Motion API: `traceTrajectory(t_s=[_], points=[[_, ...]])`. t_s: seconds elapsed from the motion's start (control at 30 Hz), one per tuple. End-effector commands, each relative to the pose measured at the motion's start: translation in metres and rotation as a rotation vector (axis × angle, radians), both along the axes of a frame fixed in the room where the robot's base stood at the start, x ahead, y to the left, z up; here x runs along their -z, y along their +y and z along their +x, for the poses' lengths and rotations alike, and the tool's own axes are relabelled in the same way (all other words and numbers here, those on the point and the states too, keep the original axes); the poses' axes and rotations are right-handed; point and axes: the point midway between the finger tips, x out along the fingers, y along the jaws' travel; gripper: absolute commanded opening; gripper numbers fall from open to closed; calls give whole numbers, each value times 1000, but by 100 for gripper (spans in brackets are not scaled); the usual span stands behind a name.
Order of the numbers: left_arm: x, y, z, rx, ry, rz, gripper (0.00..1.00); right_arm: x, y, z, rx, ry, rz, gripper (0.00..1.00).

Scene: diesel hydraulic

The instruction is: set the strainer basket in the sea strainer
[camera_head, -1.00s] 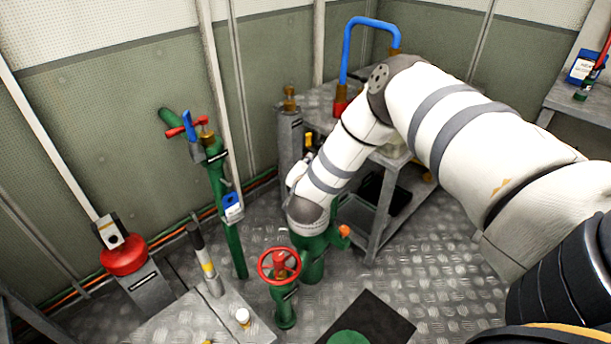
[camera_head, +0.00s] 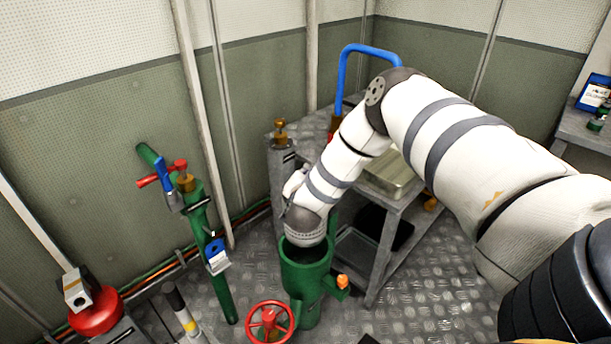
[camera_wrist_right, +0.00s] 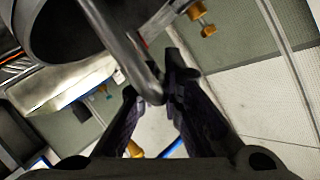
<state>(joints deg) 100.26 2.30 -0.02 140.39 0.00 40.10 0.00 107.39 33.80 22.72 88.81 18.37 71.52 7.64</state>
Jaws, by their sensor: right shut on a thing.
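The sea strainer is an upright green cylinder (camera_head: 304,278) on the floor, its dark open top showing below my right wrist in the head view. My right arm reaches down from the right, with its wrist end right over that opening. The right gripper (camera_wrist_right: 160,88) is hidden in the head view. In the right wrist view it is shut on a grey bent metal rod, which looks like the handle of the strainer basket (camera_wrist_right: 118,38). A dark round rim fills the upper left there; I cannot tell how deep the basket sits. My left gripper is not in view.
A red handwheel (camera_head: 270,321) stands close in front of the strainer. A green pipe with a red valve handle (camera_head: 161,174) rises to the left.

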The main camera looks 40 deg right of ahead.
Motion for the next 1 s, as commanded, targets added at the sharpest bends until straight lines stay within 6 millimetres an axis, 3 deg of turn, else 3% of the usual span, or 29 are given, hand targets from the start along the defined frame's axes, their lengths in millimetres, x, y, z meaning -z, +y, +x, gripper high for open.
traceTrajectory(t_s=[0.17,0.53,1.0], points=[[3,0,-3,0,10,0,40,7,0,0,5,4,1,0],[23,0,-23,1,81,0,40,49,-1,-1,6,7,1,0],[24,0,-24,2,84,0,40,49,0,1,6,-3,2,0]])
